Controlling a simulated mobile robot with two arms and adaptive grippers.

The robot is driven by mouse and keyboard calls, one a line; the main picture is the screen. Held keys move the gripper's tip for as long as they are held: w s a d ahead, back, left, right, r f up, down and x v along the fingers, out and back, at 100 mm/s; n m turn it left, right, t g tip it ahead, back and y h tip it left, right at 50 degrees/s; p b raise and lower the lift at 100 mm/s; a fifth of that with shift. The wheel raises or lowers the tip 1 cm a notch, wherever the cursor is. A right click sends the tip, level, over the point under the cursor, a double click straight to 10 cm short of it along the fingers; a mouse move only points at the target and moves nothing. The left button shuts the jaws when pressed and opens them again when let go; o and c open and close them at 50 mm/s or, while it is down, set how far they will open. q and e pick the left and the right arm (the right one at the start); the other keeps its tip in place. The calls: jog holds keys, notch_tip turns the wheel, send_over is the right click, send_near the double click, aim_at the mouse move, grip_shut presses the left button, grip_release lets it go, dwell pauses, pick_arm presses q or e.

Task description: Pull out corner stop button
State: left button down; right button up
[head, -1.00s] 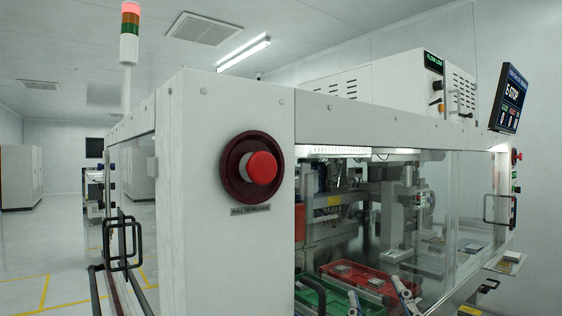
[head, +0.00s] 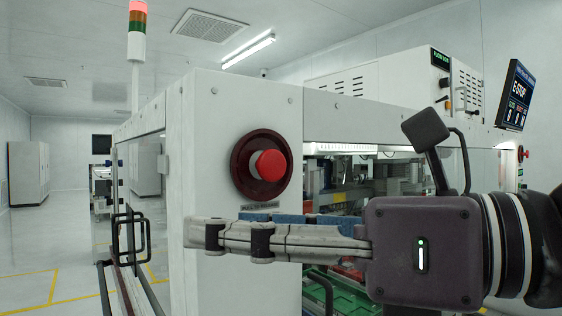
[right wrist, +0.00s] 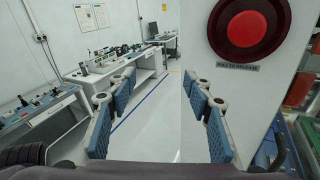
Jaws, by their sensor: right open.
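The corner stop button (head: 269,165) is a red mushroom knob in a dark red round collar on the white corner post of the machine. It also shows at the top right of the right wrist view (right wrist: 246,28). A small label (right wrist: 240,66) reading "PULL TO RELEASE" sits under it. My right gripper (head: 208,236) reaches in from the right, below the button and in front of the post, not touching the knob. In the right wrist view its blue-padded fingers (right wrist: 165,105) are spread apart with nothing between them. My left gripper is not in view.
The machine's glass front and black door handle (head: 130,236) flank the post (head: 215,130). A screen (head: 515,95) reading "E-STOP" stands at the right. A signal tower (head: 137,30) glows red on top. Workbenches (right wrist: 105,75) stand beyond in the wrist view.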

aim_at(275, 163)
jog(key=w+d+r+m+t+h, duration=0.35)
jog(key=d+r+t+h, duration=0.2)
jog(key=d, duration=0.25)
jog(key=shift+t+y, duration=0.35)
jog(key=shift+t, duration=0.1)
jog(key=p+x, duration=0.3)
jog(key=x, duration=0.3)
jog(key=shift+a+r, duration=0.1)
jog(key=shift+a, duration=0.15)
jog(key=shift+w+a+p, duration=0.35)
jog(key=shift+w, duration=0.2)
